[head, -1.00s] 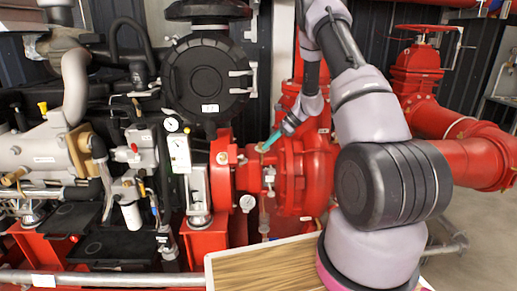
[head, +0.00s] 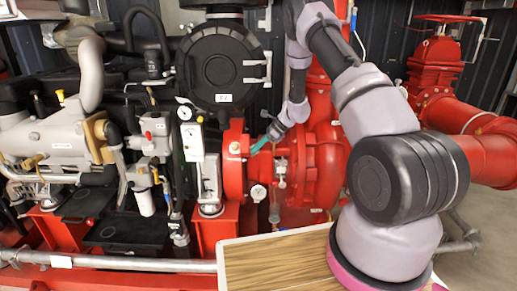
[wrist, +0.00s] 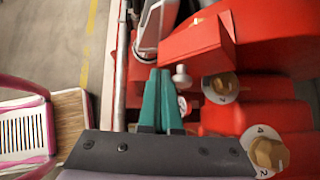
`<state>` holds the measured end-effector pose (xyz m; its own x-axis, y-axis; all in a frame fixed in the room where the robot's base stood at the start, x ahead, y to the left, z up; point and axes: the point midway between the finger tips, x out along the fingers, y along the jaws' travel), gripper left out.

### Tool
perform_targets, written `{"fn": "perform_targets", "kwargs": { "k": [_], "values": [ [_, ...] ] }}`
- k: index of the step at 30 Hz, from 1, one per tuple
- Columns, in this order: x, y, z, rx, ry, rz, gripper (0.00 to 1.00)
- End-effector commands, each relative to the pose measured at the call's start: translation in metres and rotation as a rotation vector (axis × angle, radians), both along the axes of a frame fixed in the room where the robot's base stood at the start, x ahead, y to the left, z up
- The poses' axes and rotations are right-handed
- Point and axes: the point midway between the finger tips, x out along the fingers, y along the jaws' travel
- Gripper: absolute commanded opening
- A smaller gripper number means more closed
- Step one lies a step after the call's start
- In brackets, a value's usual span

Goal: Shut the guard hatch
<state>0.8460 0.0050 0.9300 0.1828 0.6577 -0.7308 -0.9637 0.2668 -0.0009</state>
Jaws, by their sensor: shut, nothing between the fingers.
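I cannot tell for sure which part is the guard hatch. The red guard-like housing (head: 234,152) stands between the engine and the pump in the head view. In the wrist view, a red angled panel (wrist: 197,42) lies just ahead and right of my fingers; whether it is the hatch, and how far open, is unclear. My gripper (head: 254,150) has teal fingers and is at the right side of the red housing. In the wrist view my gripper (wrist: 161,72) is shut and empty, fingers side by side. Contact with the red parts cannot be made out.
A round black cover (head: 222,66) with grey hinge-like fittings is above. A small gauge (head: 257,192) hangs below my fingers. A wood-grain top (head: 280,268) is in front. Open floor (wrist: 40,45) lies left.

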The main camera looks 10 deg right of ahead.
Motion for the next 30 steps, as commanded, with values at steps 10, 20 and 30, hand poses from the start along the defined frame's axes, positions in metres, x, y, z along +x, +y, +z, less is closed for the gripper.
{"fn": "perform_targets", "kwargs": {
  "k": [10,20,30],
  "values": [
    [-0.004,0.015,0.006,-0.079,0.015,-0.079,0.0],
    [-0.005,0.04,0.012,-0.091,0.019,-0.1,0.0],
    [-0.005,0.035,0.014,-0.091,0.018,-0.101,0.0]
  ]
}}
